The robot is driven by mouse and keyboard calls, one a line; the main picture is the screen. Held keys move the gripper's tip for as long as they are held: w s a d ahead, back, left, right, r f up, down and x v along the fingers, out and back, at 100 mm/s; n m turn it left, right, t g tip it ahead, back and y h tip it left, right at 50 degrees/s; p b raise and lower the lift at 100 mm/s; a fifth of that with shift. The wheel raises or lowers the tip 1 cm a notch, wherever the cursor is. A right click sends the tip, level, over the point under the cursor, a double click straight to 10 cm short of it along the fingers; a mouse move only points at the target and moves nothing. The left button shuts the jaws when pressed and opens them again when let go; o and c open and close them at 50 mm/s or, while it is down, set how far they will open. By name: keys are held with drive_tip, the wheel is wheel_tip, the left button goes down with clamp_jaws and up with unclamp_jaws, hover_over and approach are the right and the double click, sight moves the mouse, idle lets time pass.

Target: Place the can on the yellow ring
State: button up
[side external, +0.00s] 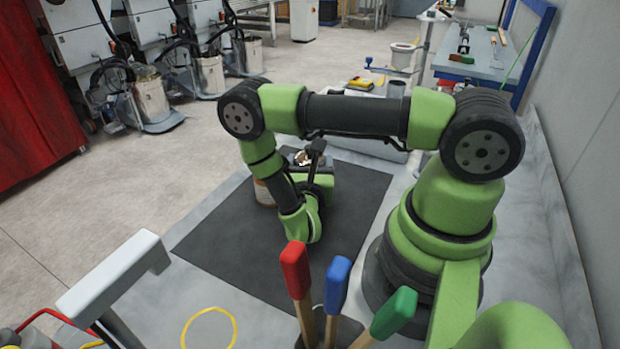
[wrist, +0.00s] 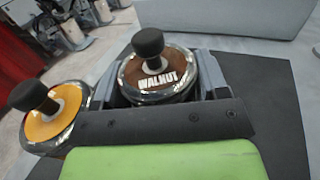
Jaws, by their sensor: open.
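A can with a brown lid marked WALNUT (wrist: 150,82) and a black knob sits between the fingers of my gripper (wrist: 165,65) in the wrist view. The fingers are open, one on each side of the can; I cannot tell whether they touch it. In the side external view my gripper (side external: 308,172) is low over the dark mat and hides most of this can. A second can with an orange-yellow lid (wrist: 62,112) and a black knob stands just left of the gripper in the wrist view. The yellow ring (side external: 184,331) lies flat and empty on the grey surface, front left.
The dark mat (side external: 215,240) lies under the cans. Red, blue (side external: 337,285) and green-topped handles stand upright at the front, right of the ring. A pale grey bar-like fixture (side external: 115,275) rises left of the ring.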

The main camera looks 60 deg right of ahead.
drive_tip(key=c, duration=0.8)
drive_tip(key=shift+o, duration=0.2)
drive_tip(key=shift+r, duration=0.15)
